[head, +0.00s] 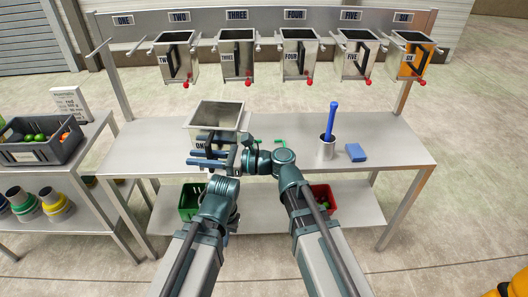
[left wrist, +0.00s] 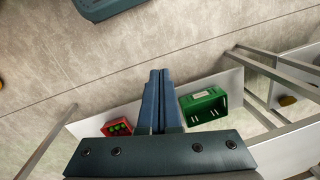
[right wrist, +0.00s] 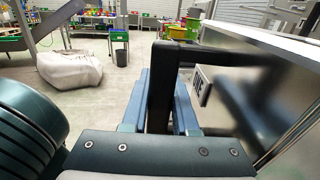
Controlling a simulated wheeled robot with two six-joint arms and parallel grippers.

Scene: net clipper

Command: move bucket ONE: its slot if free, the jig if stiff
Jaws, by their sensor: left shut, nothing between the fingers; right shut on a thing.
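Bucket ONE (head: 216,114) is a pale metal, open-topped bucket, upright over the left part of the workbench, its lower part hidden by my arms. My right gripper (right wrist: 158,75) is shut on its black handle; the bucket's ONE label (right wrist: 200,86) shows beside the fingers. I cannot tell if its base touches the bench. My left gripper (left wrist: 158,72) is shut and empty, pointing down at the lower shelf; in the head view it is crowded against the other wrist. The slot under the ONE sign (head: 122,20) holds no bucket. Green corner pieces (head: 281,142) show on the bench; I cannot tell whether they are the jig.
Several buckets hang along the rack (head: 237,52), the one at SIX orange. Green (head: 188,201) and red (head: 324,196) crates sit below. A grey crate (head: 42,150) is left.

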